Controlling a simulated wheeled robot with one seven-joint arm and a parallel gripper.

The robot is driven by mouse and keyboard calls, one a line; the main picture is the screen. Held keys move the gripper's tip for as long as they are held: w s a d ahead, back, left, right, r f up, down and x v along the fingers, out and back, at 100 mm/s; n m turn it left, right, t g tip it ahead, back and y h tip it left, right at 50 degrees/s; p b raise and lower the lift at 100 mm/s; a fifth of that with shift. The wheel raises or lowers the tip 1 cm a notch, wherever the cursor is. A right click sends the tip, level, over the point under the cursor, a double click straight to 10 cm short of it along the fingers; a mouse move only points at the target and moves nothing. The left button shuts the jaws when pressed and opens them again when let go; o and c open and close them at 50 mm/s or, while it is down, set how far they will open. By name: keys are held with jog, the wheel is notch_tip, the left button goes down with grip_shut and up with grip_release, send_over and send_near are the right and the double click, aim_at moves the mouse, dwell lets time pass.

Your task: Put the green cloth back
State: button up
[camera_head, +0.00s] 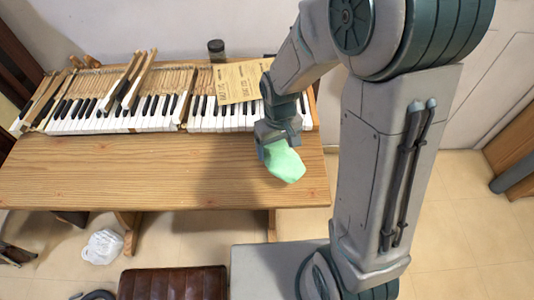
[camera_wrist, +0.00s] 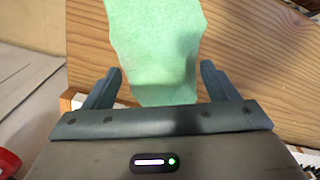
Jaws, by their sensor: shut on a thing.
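The green cloth (camera_head: 285,165) hangs crumpled from my gripper (camera_head: 277,135), above the right end of the wooden table (camera_head: 130,180). It is in front of the piano keys. In the wrist view the light green cloth (camera_wrist: 155,45) lies between the two fingers of my gripper (camera_wrist: 160,70) and reaches up past the top edge. The fingers stand well apart with the cloth between them, and my gripper is shut on it. The cloth hides part of the table behind it.
The piano keyboard (camera_head: 110,123) runs along the table's back, with loose key pieces (camera_head: 128,83) on its left. Paper sheets (camera_head: 238,82) and a dark jar (camera_head: 217,50) are behind the keys. A brown stool (camera_head: 172,284) and white bag (camera_head: 103,246) are in front. The table's middle is clear.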

aim_at(267, 148)
jog(key=a+f, duration=0.1)
jog(key=w+a, duration=0.1)
jog(key=shift+a+f, duration=0.4)
jog(key=shift+f, duration=2)
jog(key=o, duration=0.9)
jog(key=shift+r+p, duration=0.1)
jog(key=shift+p, duration=0.2)
